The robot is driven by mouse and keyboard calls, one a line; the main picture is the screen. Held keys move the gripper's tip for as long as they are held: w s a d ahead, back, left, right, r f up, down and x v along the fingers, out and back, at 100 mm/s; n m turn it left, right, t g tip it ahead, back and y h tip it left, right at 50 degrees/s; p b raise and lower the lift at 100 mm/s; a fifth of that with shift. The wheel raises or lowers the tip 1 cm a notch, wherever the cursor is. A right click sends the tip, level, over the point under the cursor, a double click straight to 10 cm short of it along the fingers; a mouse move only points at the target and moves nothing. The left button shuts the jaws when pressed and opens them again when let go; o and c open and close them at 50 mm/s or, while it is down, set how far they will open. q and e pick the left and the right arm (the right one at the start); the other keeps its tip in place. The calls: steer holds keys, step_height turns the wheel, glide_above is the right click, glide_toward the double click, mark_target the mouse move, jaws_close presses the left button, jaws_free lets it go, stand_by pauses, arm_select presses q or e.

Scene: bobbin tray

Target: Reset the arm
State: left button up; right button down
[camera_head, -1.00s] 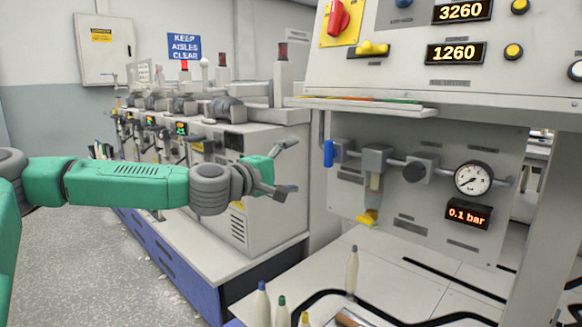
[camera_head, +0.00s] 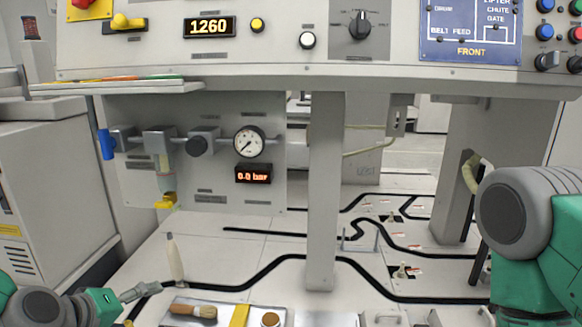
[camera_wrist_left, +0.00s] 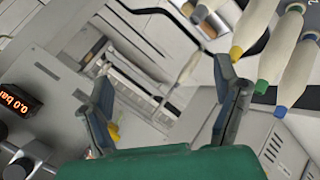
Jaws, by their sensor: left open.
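My left gripper (camera_head: 138,294) is low at the left of the head view, beside a standing white bobbin (camera_head: 174,258). In the left wrist view my left gripper (camera_wrist_left: 165,76) has its two dark fingers wide apart, with nothing held between them. A slim pale bobbin (camera_wrist_left: 183,72) shows beyond the fingers. My green and grey right arm (camera_head: 530,235) is at the right of the head view; its gripper is out of the picture.
Several pale bobbins with coloured tips (camera_wrist_left: 275,62) are close to the right finger in the wrist view. The bench holds a tray with a brush (camera_head: 195,311). A panel with a gauge (camera_head: 249,141) and a post (camera_head: 325,190) stand behind.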

arm_select(q)
steer(key=s+d+f+m+g+y, duration=0.15)
steer(key=s+f+m+g, duration=0.35)
steer(key=s+f, duration=0.7)
steer(key=s+d+f+m+g+y, duration=0.15)
steer(key=s+f+m+g, duration=0.45)
steer(key=s, duration=1)
step_height(320, 180, up, 11)
steer(key=n+t+p, duration=0.1)
steer(key=t+p, duration=0.1)
steer(key=p, duration=1.1)
steer(key=shift+s+a+f+n, duration=0.15)
steer(key=shift+s+a+n, duration=0.15)
stand_by(1.5)
